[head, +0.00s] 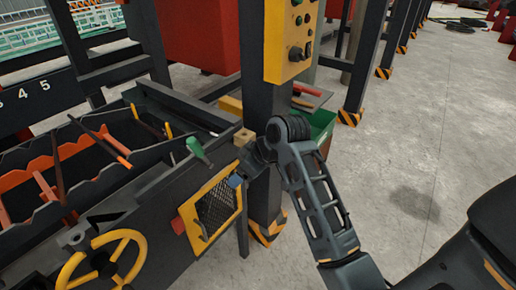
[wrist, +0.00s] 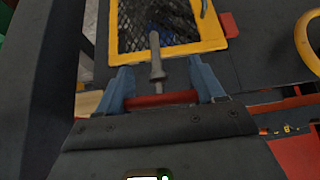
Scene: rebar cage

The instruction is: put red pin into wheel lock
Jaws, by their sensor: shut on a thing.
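My gripper (wrist: 163,88) has two blue fingers and is shut on the red pin. The pin's red crossbar (wrist: 160,99) lies between the fingers, and its grey shaft (wrist: 156,58) points away from the gripper toward the yellow-framed mesh panel (wrist: 212,43). In the head view my gripper (head: 240,176) is just above that panel, beside the dark post; the pin cannot be made out there. The yellow handwheel (head: 70,268) is at the lower left, and its edge (wrist: 304,38) shows at the right of the wrist view. I cannot clearly identify the wheel lock.
The mesh panel's yellow frame (head: 199,240) is on the machine front, with a red block (head: 178,226) at its left. A green-handled tool (head: 197,150) and a wooden block (head: 243,137) are near my gripper. The dark post (head: 265,190) is close.

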